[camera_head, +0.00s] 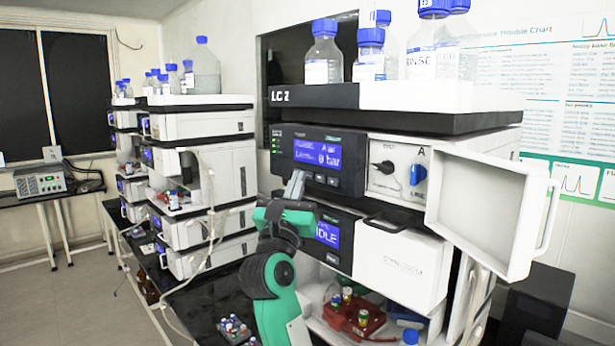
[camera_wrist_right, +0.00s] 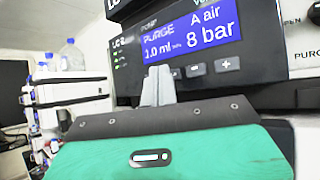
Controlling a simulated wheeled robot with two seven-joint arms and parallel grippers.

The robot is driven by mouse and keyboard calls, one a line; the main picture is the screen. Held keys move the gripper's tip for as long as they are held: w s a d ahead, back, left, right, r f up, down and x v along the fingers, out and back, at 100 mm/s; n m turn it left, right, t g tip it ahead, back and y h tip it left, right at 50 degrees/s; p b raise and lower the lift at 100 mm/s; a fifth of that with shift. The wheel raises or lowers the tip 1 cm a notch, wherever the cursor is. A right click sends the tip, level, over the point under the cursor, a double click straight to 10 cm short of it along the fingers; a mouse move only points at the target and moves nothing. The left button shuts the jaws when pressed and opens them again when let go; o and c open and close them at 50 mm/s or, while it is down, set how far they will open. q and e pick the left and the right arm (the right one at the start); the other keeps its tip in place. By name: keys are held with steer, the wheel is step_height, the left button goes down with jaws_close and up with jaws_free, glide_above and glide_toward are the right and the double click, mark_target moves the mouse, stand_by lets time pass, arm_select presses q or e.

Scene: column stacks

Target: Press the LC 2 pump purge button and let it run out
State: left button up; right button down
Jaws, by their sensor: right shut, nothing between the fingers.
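The LC 2 stack (camera_head: 310,96) stands at the centre right. Its pump panel (camera_head: 350,178) has a blue display (camera_head: 318,153), which in the wrist view (camera_wrist_right: 190,35) reads PURGE, 1.0 ml, A air, 8 bar. Small buttons sit below the display, including a plus button (camera_wrist_right: 226,64). My right gripper (camera_head: 295,184) is shut and empty, its fingertips at the lower left of the panel. In the wrist view the fingertips (camera_wrist_right: 158,86) overlap the left end of the button row and hide what is behind them; I cannot tell whether they touch. My left gripper is not in view.
A white door (camera_head: 480,210) hangs open right of the pump, baring a black knob (camera_head: 384,167) and a blue knob (camera_head: 418,174). Bottles (camera_head: 323,55) stand on top. A red vial rack (camera_head: 352,318) is below. Another stack (camera_head: 205,125) stands at left.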

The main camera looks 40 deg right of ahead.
steer(key=shift+a, duration=0.45)
steer(key=shift+s+a+b, duration=0.15)
steer(key=shift+a+b, duration=0.05)
steer(key=shift+a, duration=1.05)
steer(key=shift+s+a+b, duration=0.1)
steer(key=shift+a+b, duration=0.1)
steer(key=shift+a, duration=1)
